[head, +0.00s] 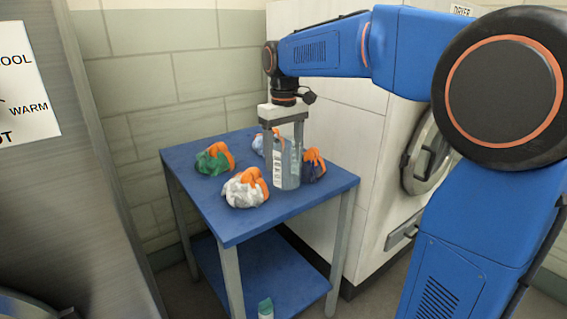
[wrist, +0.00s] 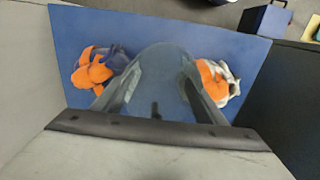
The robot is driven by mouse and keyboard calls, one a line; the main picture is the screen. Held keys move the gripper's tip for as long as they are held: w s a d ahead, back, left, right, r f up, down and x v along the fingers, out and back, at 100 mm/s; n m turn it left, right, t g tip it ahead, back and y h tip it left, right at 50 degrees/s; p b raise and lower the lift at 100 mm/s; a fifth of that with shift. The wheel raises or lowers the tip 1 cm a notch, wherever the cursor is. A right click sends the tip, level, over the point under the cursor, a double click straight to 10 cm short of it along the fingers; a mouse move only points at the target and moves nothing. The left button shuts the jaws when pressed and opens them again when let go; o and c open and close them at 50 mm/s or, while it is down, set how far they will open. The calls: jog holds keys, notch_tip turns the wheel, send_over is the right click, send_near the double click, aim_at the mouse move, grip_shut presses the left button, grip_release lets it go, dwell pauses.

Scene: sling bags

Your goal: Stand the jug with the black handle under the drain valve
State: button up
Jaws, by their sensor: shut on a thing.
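A translucent grey jug (head: 289,168) with a pale label stands upright between the fingers of my gripper (head: 284,150), at the blue table's right side. The gripper points straight down and is shut on the jug. In the wrist view the jug (wrist: 165,62) fills the space between the two fingers. A small dark part shows at the jug there, but I cannot tell whether it is a black handle. I cannot tell whether the jug's base touches the tabletop. I cannot make out a drain valve for certain; a grey fitting (head: 402,236) sits low on the white machine.
The blue table (head: 235,222) bears sling bags around the jug: green (head: 213,159), white (head: 244,188), dark purple (head: 315,165), and a pale blue one partly hidden. A bottle (head: 265,309) stands on the lower shelf. The white machine (head: 345,150) closes off the right.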

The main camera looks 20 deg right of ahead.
jog(key=shift+f, duration=1.2)
jog(key=shift+f, duration=0.1)
jog(key=o, duration=1.1)
notch_tip(320, 180, up, 12)
jog(key=shift+r, duration=0.1)
